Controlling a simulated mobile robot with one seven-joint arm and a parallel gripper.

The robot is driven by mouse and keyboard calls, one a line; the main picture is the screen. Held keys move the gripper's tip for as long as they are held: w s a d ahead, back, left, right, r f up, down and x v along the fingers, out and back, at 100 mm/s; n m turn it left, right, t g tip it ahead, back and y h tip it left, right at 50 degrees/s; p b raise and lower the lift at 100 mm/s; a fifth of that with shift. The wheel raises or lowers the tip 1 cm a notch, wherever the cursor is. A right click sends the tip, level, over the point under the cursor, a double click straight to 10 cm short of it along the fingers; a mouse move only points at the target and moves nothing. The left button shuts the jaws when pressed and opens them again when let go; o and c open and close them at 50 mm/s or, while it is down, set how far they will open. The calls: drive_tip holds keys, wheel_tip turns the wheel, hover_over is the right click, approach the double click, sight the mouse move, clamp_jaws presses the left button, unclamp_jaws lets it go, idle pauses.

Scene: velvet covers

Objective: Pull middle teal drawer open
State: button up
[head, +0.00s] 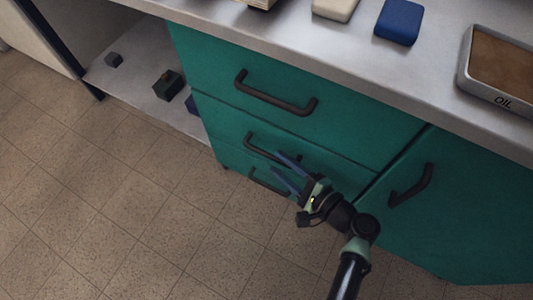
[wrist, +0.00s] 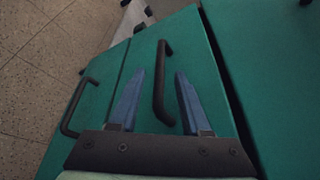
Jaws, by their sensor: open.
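The middle teal drawer (head: 220,121) has a dark bar handle (head: 262,148) and sits between the top and bottom drawers. In the wrist view the middle drawer (wrist: 188,52) shows its handle (wrist: 159,85) upright in the picture. My gripper (head: 283,170) is open in front of the drawers, with its blue fingers pointing toward the middle handle. In the wrist view the fingers of my gripper (wrist: 155,92) lie on either side of the handle's lower part. I cannot tell whether they touch it. The right end of the handle is close to the fingers in the head view.
The top drawer (head: 330,128) has its own handle (head: 275,95); the bottom handle (head: 268,181) is partly beside my fingers. A teal door (head: 460,220) is at the right. The countertop holds an oil tray (head: 470,78) and a blue block (head: 399,22). Tiled floor is clear at left.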

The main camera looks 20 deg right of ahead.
sight(273, 159)
drive_tip(key=b+x, duration=0.1)
drive_tip(key=x, duration=0.4)
drive_tip(key=shift+w, duration=0.3)
clamp_jaws()
idle(1.1)
